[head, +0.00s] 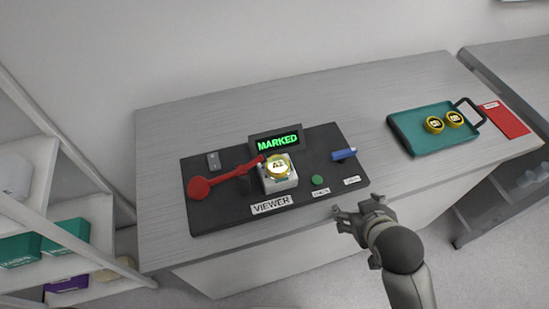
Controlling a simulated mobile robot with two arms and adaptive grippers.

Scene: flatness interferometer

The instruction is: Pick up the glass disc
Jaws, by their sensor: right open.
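A round disc with a yellow rim and a label that seems to read A2 (278,167) sits on a white block (280,184) of the viewer station (225,215). Two similar gold-rimmed discs (434,124) (455,118) lie in the teal tray (408,142) at the right. I cannot tell from the picture which of them is glass. My right gripper (352,218) is open and empty at the table's front edge, right of and nearer than the viewer's disc. My left gripper is not in view.
A lit display (277,142) reads MARKED behind the disc. A red lever (222,181) reaches close to the disc from the left. A green button (317,180) and blue part (343,154) are on the right. A red card (505,119) lies beyond the tray. Table left is clear.

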